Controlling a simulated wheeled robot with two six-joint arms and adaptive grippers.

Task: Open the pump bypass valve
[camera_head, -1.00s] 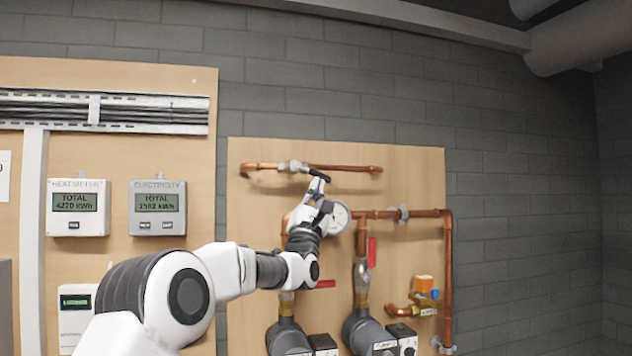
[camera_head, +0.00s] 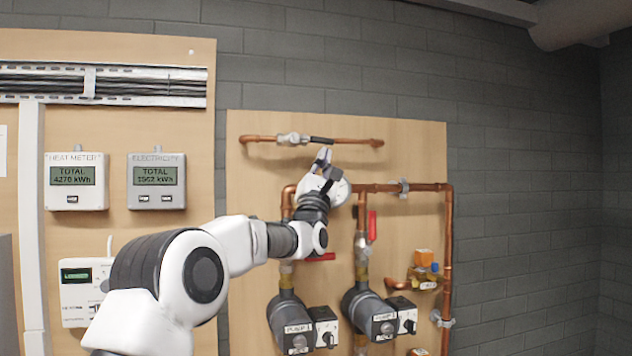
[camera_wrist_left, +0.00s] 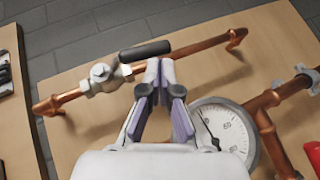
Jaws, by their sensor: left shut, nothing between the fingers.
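The bypass valve (camera_head: 293,139) is a silver body on the horizontal copper pipe (camera_head: 352,142) near the top of the wooden board. Its black-gripped handle (camera_head: 321,140) points right, along the pipe. In the left wrist view, the valve body (camera_wrist_left: 104,78) is left of the fingers and the black handle (camera_wrist_left: 145,50) lies just beyond the fingertips. My left gripper (camera_head: 323,156) is shut and empty, just below the handle. In the left wrist view, its fingertips (camera_wrist_left: 160,68) are together near the handle; I cannot tell if they touch it. My right gripper is not in view.
A round gauge (camera_wrist_left: 222,127) is close to the right of my left gripper. Red-handled valves (camera_head: 372,225) and two grey pumps (camera_head: 372,313) are lower on the board. Heat and electricity meters (camera_head: 157,180) hang on the left board. The wall right of the pipes is clear.

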